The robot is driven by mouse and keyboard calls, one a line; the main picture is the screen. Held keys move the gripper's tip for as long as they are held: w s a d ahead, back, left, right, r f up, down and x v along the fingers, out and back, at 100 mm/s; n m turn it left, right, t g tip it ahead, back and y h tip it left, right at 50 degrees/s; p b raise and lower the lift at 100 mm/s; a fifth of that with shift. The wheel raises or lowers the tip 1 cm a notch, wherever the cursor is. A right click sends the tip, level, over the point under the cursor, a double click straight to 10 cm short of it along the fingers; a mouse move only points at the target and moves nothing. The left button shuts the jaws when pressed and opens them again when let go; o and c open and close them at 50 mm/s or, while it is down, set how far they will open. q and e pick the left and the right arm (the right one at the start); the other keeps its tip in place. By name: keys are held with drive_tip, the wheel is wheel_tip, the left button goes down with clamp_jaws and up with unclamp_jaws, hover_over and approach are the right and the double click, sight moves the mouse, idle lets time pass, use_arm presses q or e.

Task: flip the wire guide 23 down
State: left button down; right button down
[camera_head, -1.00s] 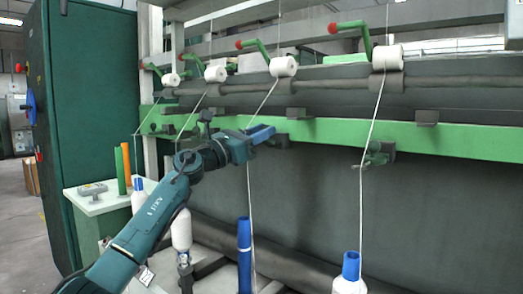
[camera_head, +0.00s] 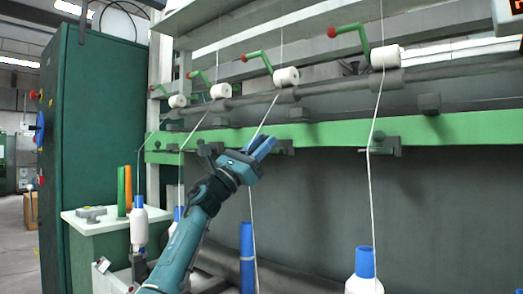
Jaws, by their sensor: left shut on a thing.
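My left gripper (camera_head: 264,147) is at the green rail in the middle of the picture. Its blue fingers point up and right and are shut on a wire guide, which they mostly hide. The guide's dark mount (camera_head: 284,147) shows just right of the fingertips. A white thread runs down past the fingers. Another wire guide (camera_head: 385,146), dark grey with a thin prong to the left, sits on the rail further right and is free of the gripper. No number is readable on the guides. My right gripper is not in view.
The green rail (camera_head: 460,128) crosses the frame. Above it are white yarn rolls (camera_head: 385,57) and red-knobbed green handles (camera_head: 262,62). Blue-topped bobbins (camera_head: 365,262) and a blue tube (camera_head: 247,255) stand below. A white-topped side table (camera_head: 85,222) is at left.

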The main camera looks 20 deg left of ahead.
use_arm(q)
drive_tip(key=shift+w+a+f+y, duration=0.2)
drive_tip(key=shift+y, duration=0.1)
drive_tip(key=c, duration=1.2)
unclamp_jaws()
drive_tip(key=shift+d+f, duration=0.1)
drive_tip(key=shift+f, duration=0.05)
drive_tip(key=v, duration=1.3)
drive_tip(key=shift+p, duration=0.4)
drive_tip(key=shift+f, duration=0.1)
